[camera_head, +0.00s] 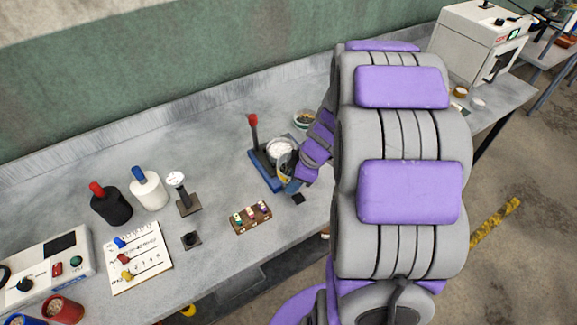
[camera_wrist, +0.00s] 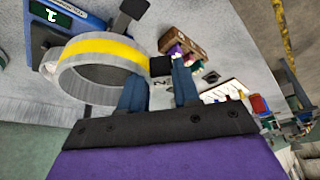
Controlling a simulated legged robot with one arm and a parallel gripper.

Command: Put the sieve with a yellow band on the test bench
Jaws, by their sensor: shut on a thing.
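The sieve with a yellow band (camera_wrist: 92,52) is a pale open ring in the wrist view, at the left. In the head view my gripper (camera_head: 291,172) is small and partly hidden by my purple and grey arm, beside a blue device with a red-topped post. The grey bench (camera_head: 215,235) runs under it. I cannot tell whether the sieve touches the bench or hangs just above it.

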